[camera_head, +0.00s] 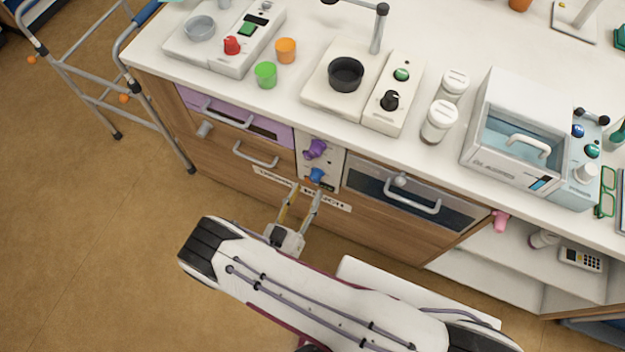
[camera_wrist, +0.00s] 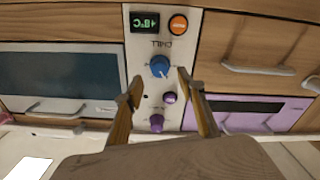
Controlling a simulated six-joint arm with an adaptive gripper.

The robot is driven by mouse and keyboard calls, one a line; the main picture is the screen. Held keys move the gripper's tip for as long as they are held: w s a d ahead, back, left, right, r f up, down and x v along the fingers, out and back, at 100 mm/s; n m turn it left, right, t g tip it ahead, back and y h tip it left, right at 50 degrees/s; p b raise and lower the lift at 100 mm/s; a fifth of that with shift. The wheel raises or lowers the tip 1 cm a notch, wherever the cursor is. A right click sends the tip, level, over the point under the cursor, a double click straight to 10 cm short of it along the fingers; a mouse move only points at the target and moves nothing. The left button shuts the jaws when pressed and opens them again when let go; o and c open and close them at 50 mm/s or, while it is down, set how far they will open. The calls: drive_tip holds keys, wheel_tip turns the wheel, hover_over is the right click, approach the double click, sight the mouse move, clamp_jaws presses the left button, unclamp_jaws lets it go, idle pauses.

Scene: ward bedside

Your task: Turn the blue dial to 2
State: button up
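The blue dial (camera_head: 317,174) sits on a narrow white control panel (camera_head: 330,158) in the cabinet front, below a purple knob (camera_head: 316,149). In the wrist view, which shows the panel upside down, the blue dial (camera_wrist: 160,66) is round with a pale pointer mark; its numbers are too small to read. My gripper (camera_head: 305,190) is open in front of the panel, just below the dial. In the wrist view my gripper (camera_wrist: 160,78) has its fingers apart on either side of the dial, with nothing between them. I cannot tell whether they touch it.
A display reading about 8°C (camera_wrist: 144,22) and an orange button (camera_wrist: 178,24) are on the same panel. A lilac drawer (camera_head: 240,118) and a dark-windowed door (camera_head: 410,195) flank the panel. The countertop above holds several devices and cups.

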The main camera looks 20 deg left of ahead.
sight(313, 180)
drive_tip(key=shift+w, duration=2.5)
drive_tip(key=c, duration=1.1)
